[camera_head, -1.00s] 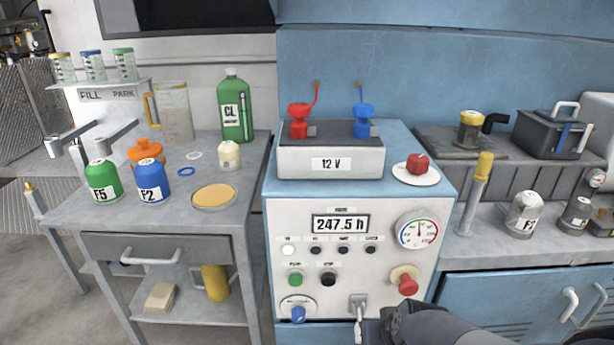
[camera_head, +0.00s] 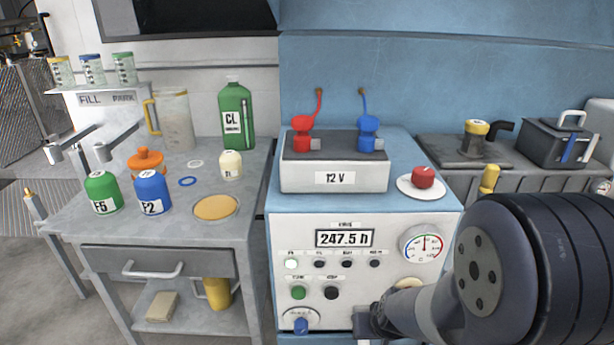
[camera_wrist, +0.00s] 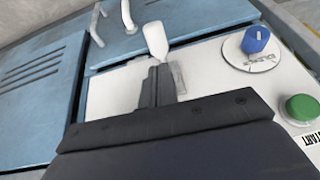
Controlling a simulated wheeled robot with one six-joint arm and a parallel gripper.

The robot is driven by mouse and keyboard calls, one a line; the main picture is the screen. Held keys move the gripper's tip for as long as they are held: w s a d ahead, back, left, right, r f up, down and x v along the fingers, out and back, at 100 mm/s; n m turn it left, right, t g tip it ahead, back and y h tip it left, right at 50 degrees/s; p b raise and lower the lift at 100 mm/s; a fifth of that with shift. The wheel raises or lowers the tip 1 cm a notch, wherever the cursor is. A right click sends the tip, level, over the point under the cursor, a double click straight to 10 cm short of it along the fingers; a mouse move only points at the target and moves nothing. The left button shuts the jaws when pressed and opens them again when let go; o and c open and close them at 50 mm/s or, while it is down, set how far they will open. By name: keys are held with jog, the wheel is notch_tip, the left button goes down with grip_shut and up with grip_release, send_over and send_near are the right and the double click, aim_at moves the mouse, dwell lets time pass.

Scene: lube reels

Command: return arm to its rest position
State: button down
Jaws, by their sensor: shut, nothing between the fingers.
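My gripper (camera_head: 364,322) is low in front of the white control panel (camera_head: 283,225), near its bottom edge, and much of it is hidden by my arm. In the wrist view my gripper (camera_wrist: 159,85) is shut and empty, its dark fingers pressed together. A white lever handle (camera_wrist: 156,40) appears just beyond the fingertips; I cannot tell whether they touch it. My arm's large dark joint fills the lower right of the head view, covering the panel's lower right and part of the right bench.
A blue dial (camera_wrist: 256,40) and green button (camera_wrist: 301,108) are close to my gripper. A grey cart (camera_head: 190,263) with bottles stands left.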

jog(key=shift+w+r+g+p, duration=0.5)
jog(key=shift+g+p, duration=0.4)
jog(key=shift+p, duration=1.35)
jog(key=shift+w+r+g+p, duration=0.5)
jog(key=shift+g+p, duration=0.4)
jog(key=shift+p, duration=1.35)
jog(key=shift+w+d+r, duration=0.2)
jog(key=shift+w+r, duration=0.25)
jog(key=shift+r, duration=0.3)
